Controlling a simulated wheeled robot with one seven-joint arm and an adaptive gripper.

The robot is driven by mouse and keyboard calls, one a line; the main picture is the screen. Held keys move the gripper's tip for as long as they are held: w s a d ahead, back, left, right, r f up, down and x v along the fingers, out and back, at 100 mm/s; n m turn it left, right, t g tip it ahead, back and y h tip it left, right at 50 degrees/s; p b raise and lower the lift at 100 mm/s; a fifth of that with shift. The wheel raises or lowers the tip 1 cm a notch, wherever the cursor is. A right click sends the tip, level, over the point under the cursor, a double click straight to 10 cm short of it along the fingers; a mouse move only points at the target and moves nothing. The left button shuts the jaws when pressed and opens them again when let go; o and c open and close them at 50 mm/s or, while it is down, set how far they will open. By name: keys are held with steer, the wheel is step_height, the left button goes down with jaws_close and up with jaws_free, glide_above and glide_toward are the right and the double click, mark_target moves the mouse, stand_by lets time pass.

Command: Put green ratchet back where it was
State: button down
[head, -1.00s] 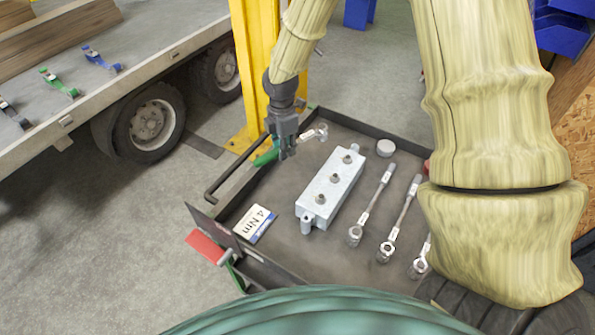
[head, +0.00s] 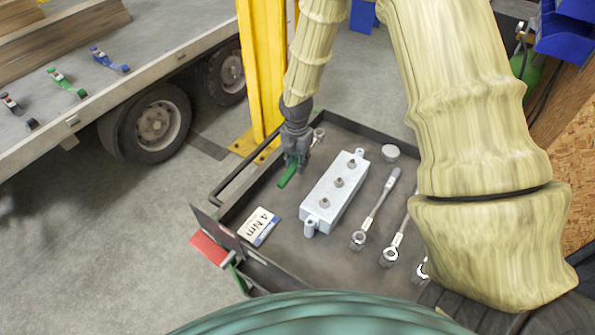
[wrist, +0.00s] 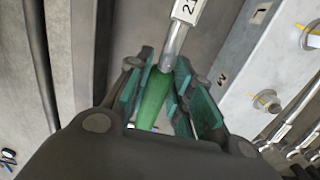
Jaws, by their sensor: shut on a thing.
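The green-handled ratchet (head: 287,175) is at the far left part of the dark tray (head: 272,232). My gripper (head: 295,160) is shut on its green handle, whose end sticks out toward the lower left. Its metal shaft and head point the other way, toward the upper right. In the wrist view the green handle (wrist: 152,102) lies between the teal finger pads, and the metal shaft with a white label runs out at the top. I cannot tell whether it touches the tray floor.
A pale metal block (head: 335,190) with several bolts stands right of my gripper. Several metal wrenches (head: 378,208) lie beyond it, partly hidden by my arm. A "4 Nm" card (head: 259,226) lies at the near left. A yellow post (head: 262,75) stands behind the tray; a trailer is left.

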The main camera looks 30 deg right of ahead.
mark_target(298, 179)
steer(key=shift+f+p, duration=0.5)
steer(key=shift+f, duration=2.1)
steer(key=shift+f, duration=0.1)
steer(key=c, duration=1.3)
jaws_free()
steer(key=shift+s, duration=0.1)
steer(key=shift+o, duration=0.2)
steer(key=shift+r, duration=0.25)
steer(key=shift+s+a+r+b, duration=0.1)
steer(key=shift+r+b, duration=0.6)
steer(key=shift+r, duration=2.25)
steer(key=shift+s+a+r+b, duration=0.1)
steer(key=shift+r+b, duration=0.55)
steer(key=shift+r, duration=2.25)
steer(key=shift+a, duration=0.1)
